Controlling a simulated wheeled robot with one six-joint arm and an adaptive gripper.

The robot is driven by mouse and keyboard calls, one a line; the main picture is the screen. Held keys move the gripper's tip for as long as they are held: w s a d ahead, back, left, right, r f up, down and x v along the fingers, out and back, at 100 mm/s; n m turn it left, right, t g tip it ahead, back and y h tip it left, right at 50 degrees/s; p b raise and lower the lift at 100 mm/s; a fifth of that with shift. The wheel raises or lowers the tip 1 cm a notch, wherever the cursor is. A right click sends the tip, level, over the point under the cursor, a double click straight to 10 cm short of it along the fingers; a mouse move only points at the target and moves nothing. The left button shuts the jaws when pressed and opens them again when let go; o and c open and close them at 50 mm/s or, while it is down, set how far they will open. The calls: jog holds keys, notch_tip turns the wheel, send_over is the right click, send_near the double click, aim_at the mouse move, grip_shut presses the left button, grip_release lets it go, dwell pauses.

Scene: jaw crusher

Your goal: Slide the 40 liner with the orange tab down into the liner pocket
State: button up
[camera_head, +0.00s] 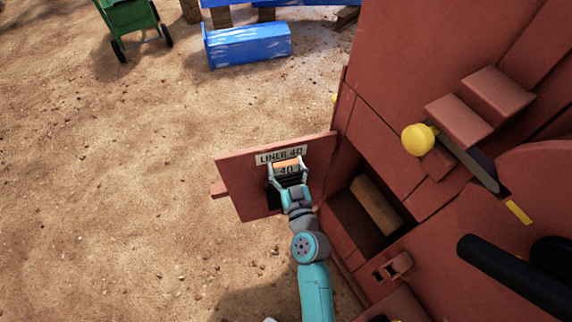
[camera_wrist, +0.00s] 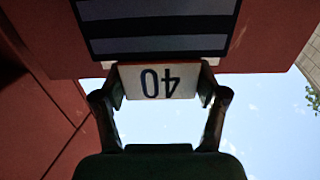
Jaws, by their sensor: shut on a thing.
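In the wrist view the fingers (camera_wrist: 160,98) flank the white face with an upside-down "40" (camera_wrist: 158,82). Beyond it a dark panel with grey stripes (camera_wrist: 157,28) lies against red metal; I cannot tell if it is liner or pocket. A "LINER 40" label (camera_head: 281,156) is on the red door plate (camera_head: 237,171) just above the tab. The pocket's opening and the liner's lower part are hidden.
The red crusher body (camera_head: 390,130) rises to the right, with an open bay holding a tan block (camera_head: 377,204). A yellow ball knob (camera_head: 417,139) and a black bar (camera_head: 515,275) stick out.

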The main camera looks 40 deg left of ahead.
aim_at(286, 186)
jog(key=shift+f, duration=5.2)
jog(key=o, duration=1.9)
jog(key=shift+f, duration=0.25)
jog(key=v, duration=1.2)
jog(key=shift+r, duration=0.1)
